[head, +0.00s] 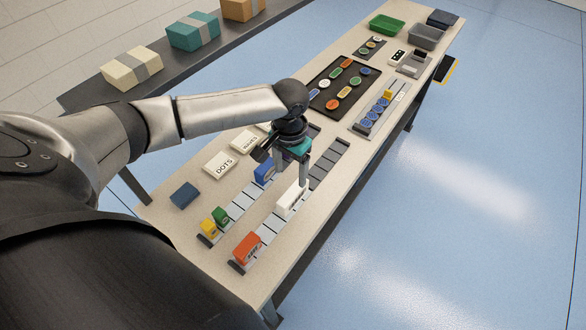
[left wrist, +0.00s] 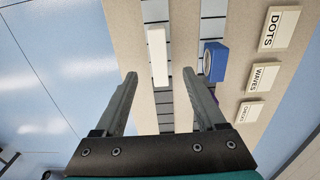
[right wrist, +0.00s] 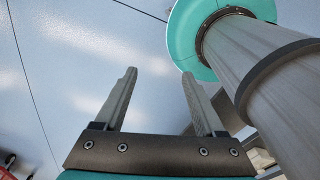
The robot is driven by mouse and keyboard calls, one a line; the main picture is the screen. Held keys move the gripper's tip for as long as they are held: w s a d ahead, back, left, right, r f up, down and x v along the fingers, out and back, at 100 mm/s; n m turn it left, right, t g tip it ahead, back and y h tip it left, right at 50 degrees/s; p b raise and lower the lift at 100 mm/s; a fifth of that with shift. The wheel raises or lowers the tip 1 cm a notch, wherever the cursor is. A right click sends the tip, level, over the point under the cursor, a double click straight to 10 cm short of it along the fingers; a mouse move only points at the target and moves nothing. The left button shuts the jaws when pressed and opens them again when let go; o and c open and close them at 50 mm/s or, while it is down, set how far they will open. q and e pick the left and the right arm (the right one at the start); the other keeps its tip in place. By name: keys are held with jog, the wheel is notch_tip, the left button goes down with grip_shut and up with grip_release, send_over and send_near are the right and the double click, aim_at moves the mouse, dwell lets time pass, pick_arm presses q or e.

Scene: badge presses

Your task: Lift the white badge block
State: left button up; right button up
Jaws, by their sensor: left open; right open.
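The white badge block (head: 290,199) is a long plain white bar lying on a segmented grey track on the table. In the left wrist view the white block (left wrist: 158,56) shows ahead of the fingers, between their lines. My left gripper (head: 291,184) is open and reaches down over the track at the block; in its wrist view the left gripper (left wrist: 158,80) holds nothing. Whether the fingers touch the block I cannot tell. My right gripper (right wrist: 158,75) is open and empty over bare blue floor, and does not show in the head view.
A blue block (head: 263,172) stands on the neighbouring track beside the white one. An orange block (head: 247,248), a green block (head: 221,215) and a yellow block (head: 208,227) stand at the tracks' near ends. A DOTS sign (head: 220,163) lies left. A black badge tray (head: 325,98) lies farther back.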

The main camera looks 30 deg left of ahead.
pick_arm(q)
jog(key=b, duration=0.5)
send_over(292, 192)
jog(key=shift+s+a+f, duration=0.1)
jog(key=shift+f, duration=1)
jog(key=shift+a+f, duration=0.1)
jog(key=shift+f, duration=1)
jog(key=shift+f+b, duration=0.6)
jog(key=shift+b, duration=0.25)
jog(key=shift+f+b, duration=0.45)
jog(key=shift+b, duration=0.2)
jog(key=f+b, duration=0.4)
jog(key=b, duration=0.3)
jog(key=shift+d+f, duration=0.2)
jog(key=shift+r, duration=0.1)
jog(key=shift+c, duration=0.2)
grip_shut()
